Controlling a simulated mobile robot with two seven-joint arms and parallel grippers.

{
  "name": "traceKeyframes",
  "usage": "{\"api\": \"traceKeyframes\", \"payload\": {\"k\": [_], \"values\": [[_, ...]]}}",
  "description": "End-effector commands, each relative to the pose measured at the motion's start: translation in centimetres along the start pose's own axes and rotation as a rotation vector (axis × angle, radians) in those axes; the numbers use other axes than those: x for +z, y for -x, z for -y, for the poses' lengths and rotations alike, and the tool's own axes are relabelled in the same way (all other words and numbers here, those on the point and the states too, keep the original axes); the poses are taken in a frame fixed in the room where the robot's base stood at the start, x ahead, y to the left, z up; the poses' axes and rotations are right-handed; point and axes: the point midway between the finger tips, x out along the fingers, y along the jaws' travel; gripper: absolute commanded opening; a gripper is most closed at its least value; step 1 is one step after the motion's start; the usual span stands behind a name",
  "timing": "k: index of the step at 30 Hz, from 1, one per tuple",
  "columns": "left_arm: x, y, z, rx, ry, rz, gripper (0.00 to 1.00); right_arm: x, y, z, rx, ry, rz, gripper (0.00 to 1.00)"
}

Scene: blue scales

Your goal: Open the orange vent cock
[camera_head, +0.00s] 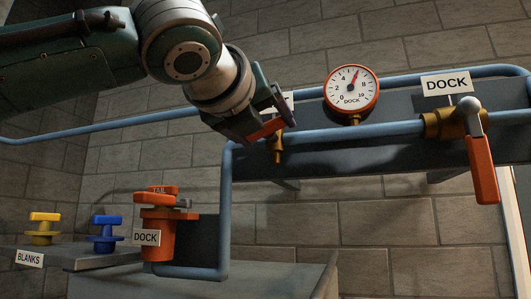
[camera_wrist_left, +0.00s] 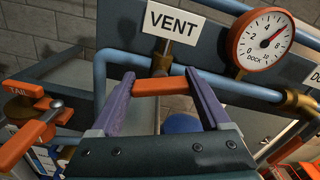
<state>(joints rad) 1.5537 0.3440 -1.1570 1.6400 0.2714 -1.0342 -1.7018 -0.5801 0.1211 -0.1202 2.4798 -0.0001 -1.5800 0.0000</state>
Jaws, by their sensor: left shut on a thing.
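The orange vent cock handle (camera_head: 266,128) is a short bar on a brass fitting (camera_head: 277,150) at the blue pipe. My left gripper (camera_head: 268,118) reaches it from the upper left and is shut on it. In the left wrist view the orange handle (camera_wrist_left: 160,86) lies crosswise between the two purple fingers of my left gripper (camera_wrist_left: 160,88), below the white VENT sign (camera_wrist_left: 173,32). The brass vent stem (camera_wrist_left: 162,62) stands just behind the handle. In the head view the gripper hides part of the handle and most of the sign. My right gripper is not in view.
A dock gauge (camera_head: 351,91) sits right of the vent, its needle pointing up and right. Further right, a dock valve's orange lever (camera_head: 482,169) hangs down. Lower left are an orange dock fitting (camera_head: 158,235) and yellow (camera_head: 43,230) and blue (camera_head: 105,232) blanks on a shelf.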

Motion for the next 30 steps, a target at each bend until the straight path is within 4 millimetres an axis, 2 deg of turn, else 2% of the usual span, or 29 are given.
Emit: {"api": "traceKeyframes", "payload": {"k": [30], "values": [[-0.5,-0.1,-0.3,0.004,0.954,-0.003,0.24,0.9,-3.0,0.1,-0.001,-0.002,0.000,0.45]]}}
